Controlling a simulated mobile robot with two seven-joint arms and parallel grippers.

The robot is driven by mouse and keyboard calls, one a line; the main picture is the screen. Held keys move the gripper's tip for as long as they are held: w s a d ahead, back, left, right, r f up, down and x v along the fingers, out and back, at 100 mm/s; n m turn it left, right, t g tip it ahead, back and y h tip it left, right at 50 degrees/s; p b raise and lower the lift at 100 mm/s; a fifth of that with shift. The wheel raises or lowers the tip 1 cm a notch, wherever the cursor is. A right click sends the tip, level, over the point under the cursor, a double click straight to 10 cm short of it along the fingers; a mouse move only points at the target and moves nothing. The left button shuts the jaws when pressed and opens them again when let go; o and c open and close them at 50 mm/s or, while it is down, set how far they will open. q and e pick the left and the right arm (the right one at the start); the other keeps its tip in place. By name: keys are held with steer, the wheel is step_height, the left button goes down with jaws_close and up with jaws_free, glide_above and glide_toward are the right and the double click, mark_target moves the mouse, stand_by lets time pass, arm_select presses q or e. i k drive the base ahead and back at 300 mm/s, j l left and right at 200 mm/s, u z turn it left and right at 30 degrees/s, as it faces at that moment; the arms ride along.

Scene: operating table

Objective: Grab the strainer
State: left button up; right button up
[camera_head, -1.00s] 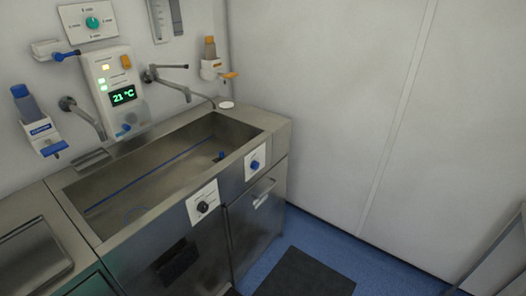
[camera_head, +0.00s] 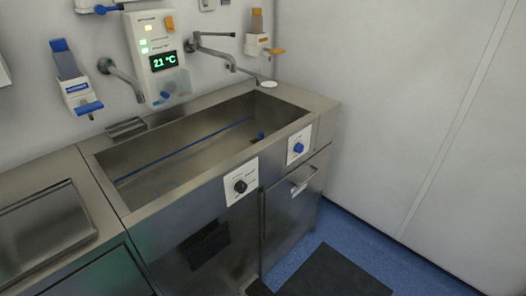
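Neither of my grippers is in view. I cannot identify a strainer for certain. A steel sink basin (camera_head: 184,164) is set in a metal counter. A small blue piece (camera_head: 261,135) is inside it near the right end, and a thin blue line runs along its back wall. A faint round outline (camera_head: 167,187) shows on the basin floor at the left. A small dark metal piece (camera_head: 127,127) lies on the back rim at the left. A white round item (camera_head: 268,84) sits at the back right corner of the rim.
Two wall faucets (camera_head: 122,76) reach toward the sink, with a panel reading 21 °C (camera_head: 163,61) between them. Soap dispensers (camera_head: 76,88) hang on either side. A steel lid or tray (camera_head: 44,226) is on the left counter. A dark mat (camera_head: 334,274) lies on blue floor.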

mark_target(261, 134)
steer(key=i+l+u, duration=0.1)
steer(key=i+l, duration=0.45)
steer(key=l, duration=0.2)
steer(key=i+l+u, duration=0.15)
steer(key=l, duration=0.25)
steer(key=i, duration=0.1)
